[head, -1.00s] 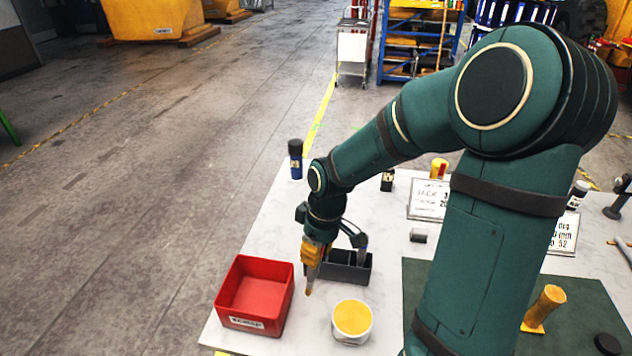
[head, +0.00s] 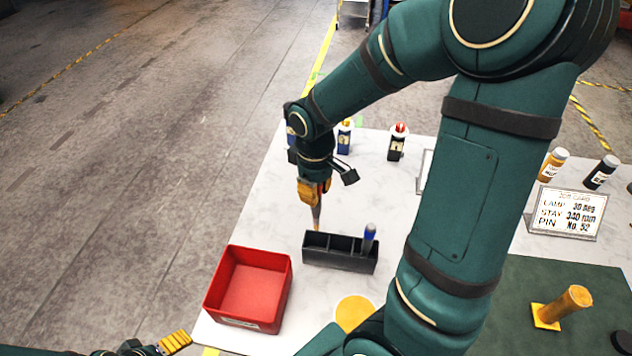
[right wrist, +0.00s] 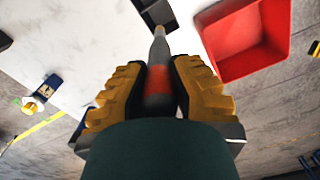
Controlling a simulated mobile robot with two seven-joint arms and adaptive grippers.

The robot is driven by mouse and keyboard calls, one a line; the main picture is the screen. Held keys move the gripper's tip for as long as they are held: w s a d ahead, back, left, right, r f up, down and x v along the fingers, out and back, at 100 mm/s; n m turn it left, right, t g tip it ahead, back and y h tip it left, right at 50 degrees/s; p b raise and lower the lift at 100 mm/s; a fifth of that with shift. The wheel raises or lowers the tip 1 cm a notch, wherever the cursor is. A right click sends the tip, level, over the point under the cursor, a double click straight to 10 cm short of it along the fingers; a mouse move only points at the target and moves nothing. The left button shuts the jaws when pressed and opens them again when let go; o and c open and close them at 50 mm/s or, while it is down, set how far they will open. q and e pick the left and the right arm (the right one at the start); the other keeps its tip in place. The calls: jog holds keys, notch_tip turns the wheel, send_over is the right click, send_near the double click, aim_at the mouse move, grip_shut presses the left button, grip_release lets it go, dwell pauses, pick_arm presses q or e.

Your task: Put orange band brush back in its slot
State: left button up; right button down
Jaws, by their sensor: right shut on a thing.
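The orange band brush (right wrist: 158,88) is in my right gripper (right wrist: 154,92); its orange band shows between the yellow fingers in the right wrist view. In the head view the right gripper (head: 314,190) points down and the brush's lower end (head: 317,218) hangs by the back left part of the black slotted holder (head: 338,263). I cannot tell whether the brush touches the holder. A blue-topped tool (head: 369,236) stands in the holder's right end; the slots further left look empty. My left gripper (head: 172,345) shows only partly at the bottom left, its opening unclear.
A red bin (head: 210,291) stands left of the holder near the table edge. A round tub with yellow contents (head: 355,312) is in front of the holder, partly hidden by my arm. Bottles (head: 397,143) stand behind. The table left of the right gripper is clear.

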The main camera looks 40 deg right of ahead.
aim_at(316, 222)
jog(key=shift+s+f, duration=0.1)
jog(key=shift+f, duration=0.55)
jog(key=shift+f+b, duration=0.45)
jog(key=shift+f, duration=0.45)
jog(key=shift+f+b, duration=2.55)
jog(key=shift+f, duration=0.85)
jog(key=shift+f+b, duration=0.35)
jog(key=shift+b, duration=0.2)
jog(key=shift+f+b, duration=1.2)
jog(key=shift+f, duration=0.25)
jog(key=c, duration=0.9)
grip_release()
